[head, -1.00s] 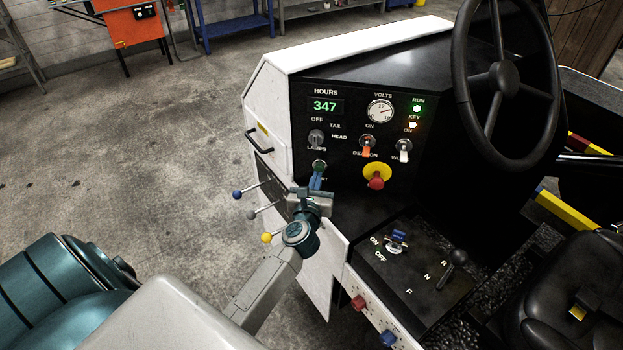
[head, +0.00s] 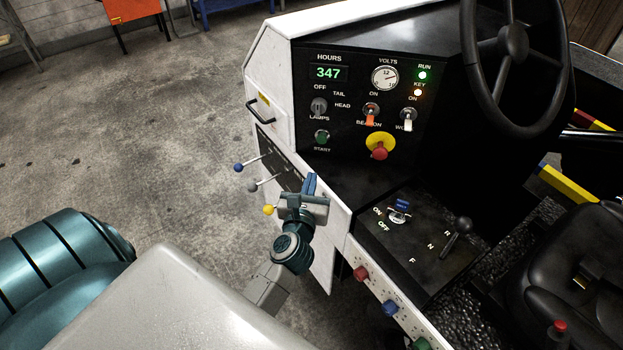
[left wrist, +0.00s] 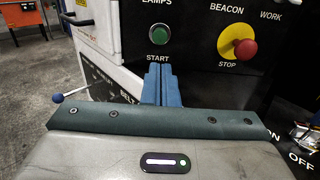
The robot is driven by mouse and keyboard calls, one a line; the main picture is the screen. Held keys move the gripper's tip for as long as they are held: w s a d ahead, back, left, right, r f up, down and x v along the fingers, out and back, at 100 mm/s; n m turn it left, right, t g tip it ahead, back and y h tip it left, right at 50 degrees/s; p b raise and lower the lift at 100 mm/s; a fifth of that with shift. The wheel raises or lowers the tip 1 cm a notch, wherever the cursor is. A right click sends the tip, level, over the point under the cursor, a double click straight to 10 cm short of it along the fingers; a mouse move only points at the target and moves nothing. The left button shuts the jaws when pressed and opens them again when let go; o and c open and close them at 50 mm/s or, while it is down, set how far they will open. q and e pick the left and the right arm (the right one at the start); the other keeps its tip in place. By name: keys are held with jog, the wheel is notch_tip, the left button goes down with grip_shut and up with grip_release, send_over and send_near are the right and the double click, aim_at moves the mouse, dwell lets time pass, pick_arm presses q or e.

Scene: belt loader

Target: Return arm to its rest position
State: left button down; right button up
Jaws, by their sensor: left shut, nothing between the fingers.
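My left gripper (head: 311,184) is shut and empty in the head view, with its blue fingers pressed together. It is in front of the lower left part of the black control panel (head: 345,185), below the green START button (head: 322,137). In the left wrist view the shut fingers (left wrist: 161,84) point at the panel just under the START button (left wrist: 159,35), which shows in full. A gap to the panel is hard to judge. My right gripper is not in view.
Three levers with blue (head: 238,167), grey and yellow (head: 268,210) knobs stick out left of the gripper. A red STOP button (head: 380,153), a key switch (head: 400,208) and a gear lever (head: 461,226) are to the right. Open concrete floor lies at left.

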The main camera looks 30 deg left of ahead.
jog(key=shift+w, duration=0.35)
